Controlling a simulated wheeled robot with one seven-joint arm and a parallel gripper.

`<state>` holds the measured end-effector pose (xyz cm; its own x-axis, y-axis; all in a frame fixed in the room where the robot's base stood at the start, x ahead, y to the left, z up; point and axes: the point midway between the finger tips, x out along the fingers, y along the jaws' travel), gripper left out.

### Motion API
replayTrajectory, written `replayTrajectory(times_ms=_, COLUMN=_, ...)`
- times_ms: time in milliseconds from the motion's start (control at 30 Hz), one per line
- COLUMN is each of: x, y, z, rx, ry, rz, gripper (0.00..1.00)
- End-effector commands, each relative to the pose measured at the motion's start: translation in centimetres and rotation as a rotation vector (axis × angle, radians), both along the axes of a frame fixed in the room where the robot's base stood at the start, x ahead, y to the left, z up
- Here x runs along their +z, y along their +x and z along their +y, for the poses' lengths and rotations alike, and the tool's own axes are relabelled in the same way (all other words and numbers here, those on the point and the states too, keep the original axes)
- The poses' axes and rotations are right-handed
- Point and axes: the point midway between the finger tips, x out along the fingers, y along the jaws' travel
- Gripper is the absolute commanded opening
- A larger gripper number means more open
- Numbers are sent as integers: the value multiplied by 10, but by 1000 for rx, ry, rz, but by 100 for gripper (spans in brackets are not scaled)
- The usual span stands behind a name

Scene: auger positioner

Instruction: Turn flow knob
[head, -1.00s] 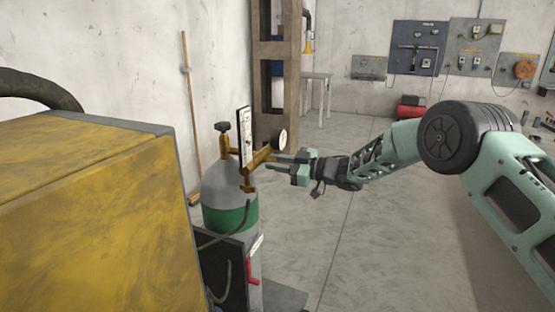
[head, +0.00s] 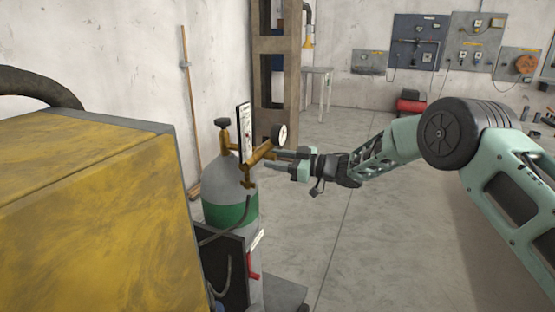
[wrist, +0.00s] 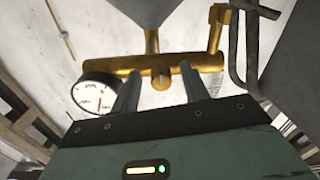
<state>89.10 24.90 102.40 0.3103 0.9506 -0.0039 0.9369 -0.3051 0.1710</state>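The grey gas cylinder with a green band (head: 229,214) stands upright at centre left in the head view. Its brass regulator (head: 262,155) carries a round white gauge (head: 279,134). In the wrist view, a round brass knob (wrist: 160,79) sits below the middle of the brass regulator body (wrist: 130,65), with the gauge (wrist: 96,93) to its left. My gripper (head: 275,158) is at the regulator. Its two fingers (wrist: 159,88) are apart, one on each side of the knob in the picture, with visible gaps. I cannot tell how far the fingertips reach along the knob.
A large yellow box-shaped machine (head: 90,215) fills the left foreground. The cylinder stands on a dark cart (head: 234,262) with a red handle (head: 254,275). A wooden pole (head: 188,95) leans on the wall behind. The floor (head: 370,245) to the right of the cart is clear.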

Motion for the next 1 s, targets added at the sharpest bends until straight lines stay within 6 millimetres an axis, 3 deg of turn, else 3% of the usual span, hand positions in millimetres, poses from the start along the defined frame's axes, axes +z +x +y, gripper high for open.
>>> replayTrajectory(times_ms=367, x=1, y=-2, z=-10, rx=-2, ry=2, rz=-3, gripper=45)
replayTrajectory(times_ms=1000, x=0, y=-45, z=-139, rx=-3, ry=1, rz=0, gripper=45)
